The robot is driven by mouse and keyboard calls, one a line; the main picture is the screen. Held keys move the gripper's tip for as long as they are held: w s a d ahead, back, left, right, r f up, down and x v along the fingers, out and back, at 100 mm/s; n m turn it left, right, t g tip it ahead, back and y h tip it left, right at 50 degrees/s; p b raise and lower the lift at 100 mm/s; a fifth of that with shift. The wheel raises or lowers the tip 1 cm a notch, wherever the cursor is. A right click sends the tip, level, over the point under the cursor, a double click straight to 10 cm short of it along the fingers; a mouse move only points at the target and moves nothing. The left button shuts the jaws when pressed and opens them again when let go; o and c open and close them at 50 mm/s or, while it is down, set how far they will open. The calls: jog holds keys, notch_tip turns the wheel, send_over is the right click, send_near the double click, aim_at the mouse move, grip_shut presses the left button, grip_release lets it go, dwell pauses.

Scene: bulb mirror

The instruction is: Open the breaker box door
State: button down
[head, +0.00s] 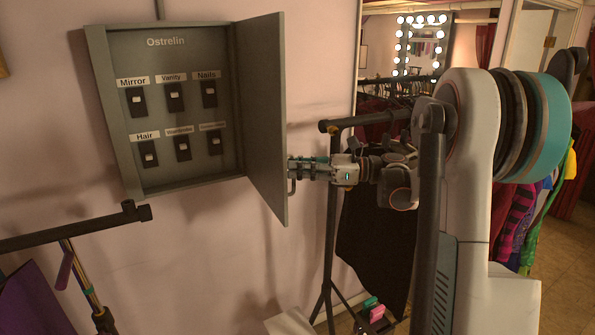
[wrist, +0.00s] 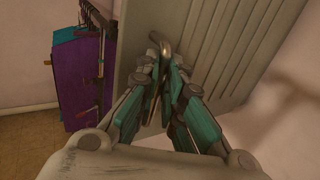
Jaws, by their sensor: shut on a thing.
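The grey breaker box (head: 115,110) is on the wall in the left part of the head view. Its door (head: 262,110) is swung wide open on the right side, showing several labelled switches inside. My gripper (head: 296,168) is at the outer face of the door, on its right. In the wrist view my gripper (wrist: 166,72) is shut on the door's metal handle (wrist: 158,42), with the fingertips close together around it. The grey door panel (wrist: 215,45) fills the upper middle of the wrist view. The exact contact on the handle is partly hidden by the fingers.
A black clothing rack (head: 333,215) with dark cloth stands right of the door, close to my arm. Another rack bar (head: 75,227) is at the lower left. A mirror with lit bulbs (head: 420,45) is at the back right.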

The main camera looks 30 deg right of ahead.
jog(key=shift+w+r, duration=0.15)
jog(key=shift+w, duration=0.1)
jog(key=c, duration=2.1)
grip_release()
jog(key=o, duration=0.4)
jog(key=shift+w, duration=0.25)
jog(key=v, duration=1.2)
jog(key=shift+f, duration=0.3)
